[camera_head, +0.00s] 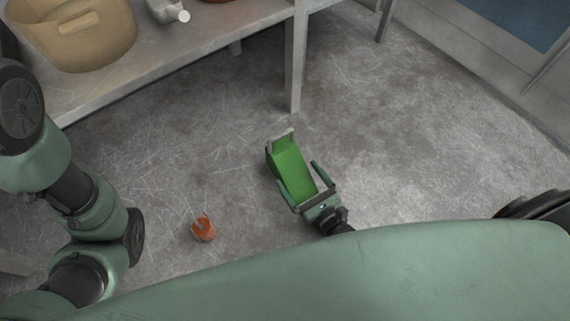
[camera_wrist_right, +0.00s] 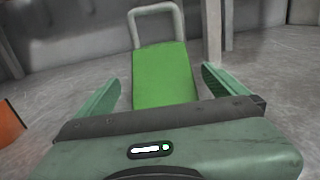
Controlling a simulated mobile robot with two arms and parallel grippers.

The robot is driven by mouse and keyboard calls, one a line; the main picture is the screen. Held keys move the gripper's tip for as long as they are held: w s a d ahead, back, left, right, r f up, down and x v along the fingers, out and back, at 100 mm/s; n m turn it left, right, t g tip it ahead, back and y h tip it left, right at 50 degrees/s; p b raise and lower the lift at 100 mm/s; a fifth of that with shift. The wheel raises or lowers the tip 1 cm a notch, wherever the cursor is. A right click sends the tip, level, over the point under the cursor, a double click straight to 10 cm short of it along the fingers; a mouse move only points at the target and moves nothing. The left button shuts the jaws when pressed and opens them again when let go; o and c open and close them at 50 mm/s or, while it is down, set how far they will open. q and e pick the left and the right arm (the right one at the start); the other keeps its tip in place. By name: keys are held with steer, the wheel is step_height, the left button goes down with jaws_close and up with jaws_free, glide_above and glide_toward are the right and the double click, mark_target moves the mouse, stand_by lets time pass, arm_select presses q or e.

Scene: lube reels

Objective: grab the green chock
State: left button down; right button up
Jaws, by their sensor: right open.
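The green chock (camera_head: 289,168) lies on the grey floor in the head view, with a pale handle at its far end. My right gripper (camera_head: 297,179) is open, with one finger on each side of the chock's near part. In the right wrist view the chock (camera_wrist_right: 165,78) sits between the two open fingers of my right gripper (camera_wrist_right: 162,90), with a visible gap on each side. Its grey loop handle stands at the far end. The chock's near end is hidden behind the gripper body. My left arm shows at the left of the head view, but its gripper is not visible.
An orange object (camera_head: 203,228) lies on the floor left of the chock. A metal table (camera_head: 215,42) stands at the back left, with a tan tub (camera_head: 75,32) on it. One table leg (camera_head: 296,62) comes down just beyond the chock. The floor to the right is clear.

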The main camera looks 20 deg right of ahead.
mark_target(290, 162)
steer(key=b+x, duration=0.2)
steer(key=x, duration=0.5)
steer(key=shift+d+r+b, duration=0.1)
steer(key=shift+r+b, duration=0.05)
steer(key=shift+b, duration=0.2)
steer(key=c, duration=1.9)
steer(key=shift+r, duration=0.2)
steer(key=shift+c, duration=0.5)
steer(key=shift+r, duration=0.1)
